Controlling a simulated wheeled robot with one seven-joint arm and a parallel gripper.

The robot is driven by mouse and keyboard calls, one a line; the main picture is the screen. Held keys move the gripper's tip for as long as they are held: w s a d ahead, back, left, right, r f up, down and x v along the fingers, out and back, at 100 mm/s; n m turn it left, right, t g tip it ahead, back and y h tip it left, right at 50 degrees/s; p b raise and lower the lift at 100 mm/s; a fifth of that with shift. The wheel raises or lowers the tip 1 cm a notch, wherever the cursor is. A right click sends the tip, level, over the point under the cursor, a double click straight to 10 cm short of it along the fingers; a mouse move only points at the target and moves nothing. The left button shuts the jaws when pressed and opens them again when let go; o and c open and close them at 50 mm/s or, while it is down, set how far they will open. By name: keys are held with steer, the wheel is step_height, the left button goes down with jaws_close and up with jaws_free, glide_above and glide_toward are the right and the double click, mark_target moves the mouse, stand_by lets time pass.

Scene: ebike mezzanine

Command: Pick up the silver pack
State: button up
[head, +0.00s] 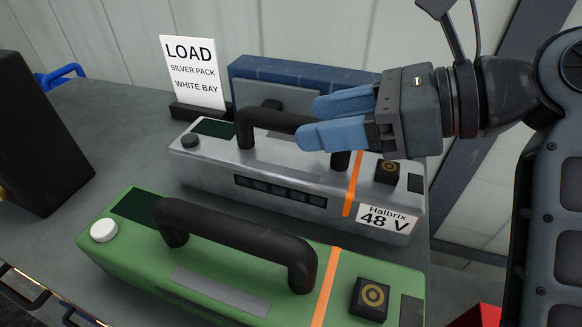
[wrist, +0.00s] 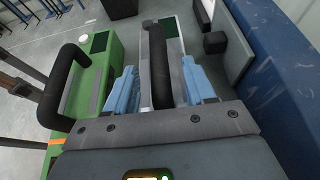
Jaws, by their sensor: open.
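The silver pack (head: 200,164) lies on the grey bench, with a black handle (head: 270,118), an orange stripe and a "Halbrix 48 V" label. My gripper (head: 320,120) is open over the pack at its handle, with blue fingertips. In the wrist view, the black handle (wrist: 158,62) runs between the two blue fingers of my gripper (wrist: 161,88), with a gap on each side. The silver pack shows beyond it (wrist: 176,48). Whether the fingers reach down past the handle bar is hard to tell.
A green pack (head: 150,255) with a black handle stands in front of the silver one. A blue case (head: 300,70) stands close behind. A sign (head: 193,72) reads "LOAD SILVER PACK WHITE BAY". A black block (head: 40,130) stands at the left; bench between is clear.

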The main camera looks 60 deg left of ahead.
mark_target(304, 117)
steer(key=x, duration=0.3)
steer(key=shift+s+a, duration=0.1)
steer(key=shift+c, duration=0.5)
jaws_close()
stand_by(0.7)
steer(key=shift+r, duration=0.25)
